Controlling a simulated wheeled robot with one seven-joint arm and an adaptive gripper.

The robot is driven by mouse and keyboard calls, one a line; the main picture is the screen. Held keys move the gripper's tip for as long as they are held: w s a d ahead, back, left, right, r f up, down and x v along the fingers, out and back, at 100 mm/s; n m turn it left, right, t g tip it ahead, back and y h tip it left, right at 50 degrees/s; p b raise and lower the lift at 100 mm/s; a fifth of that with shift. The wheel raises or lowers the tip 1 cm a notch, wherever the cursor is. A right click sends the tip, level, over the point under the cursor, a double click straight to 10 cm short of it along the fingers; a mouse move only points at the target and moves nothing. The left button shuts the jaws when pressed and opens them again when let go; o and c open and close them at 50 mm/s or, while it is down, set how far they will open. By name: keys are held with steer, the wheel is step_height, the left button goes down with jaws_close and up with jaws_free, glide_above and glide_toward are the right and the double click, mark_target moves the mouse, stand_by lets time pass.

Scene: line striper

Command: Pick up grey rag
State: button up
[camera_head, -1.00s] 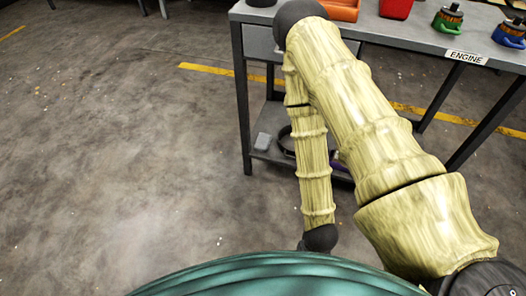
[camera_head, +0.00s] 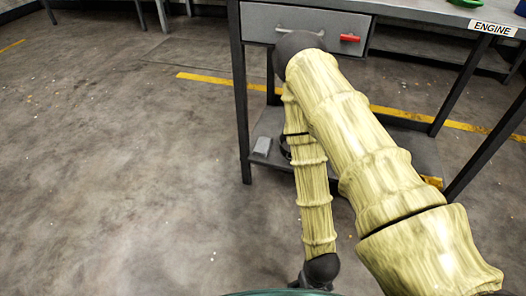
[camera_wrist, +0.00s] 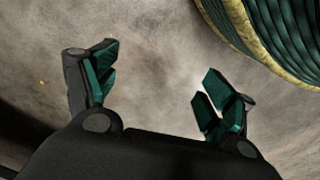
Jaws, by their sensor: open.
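A small, flat, light-grey item (camera_head: 262,146) lies at the left end of the workbench's lower shelf in the head view. It may be the grey rag, but it is too small to be sure. My gripper (camera_wrist: 160,78) is open in the wrist view, with nothing between its dark and teal fingers and bare floor beyond them. In the head view my arm hangs down in front of the bench, and its wrist end is low near the bottom edge, apart from the shelf. The grey item does not show in the wrist view.
A dark round object (camera_head: 285,147) on the lower shelf is partly hidden by my arm. The concrete floor (camera_head: 110,180) to the left is clear.

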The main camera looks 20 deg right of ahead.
steer(key=f, duration=0.1)
step_height(320, 180, up, 15)
steer(key=m+b, duration=0.4)
steer(key=m, duration=0.2)
glide_above(263, 145)
step_height(263, 145, down, 5)
steer(key=shift+s+r+b, duration=0.1)
steer(key=shift+s+b, duration=0.05)
steer(key=shift+b, duration=1)
step_height(263, 145, down, 5)
steer(key=b, duration=0.4)
steer(key=shift+a, duration=0.1)
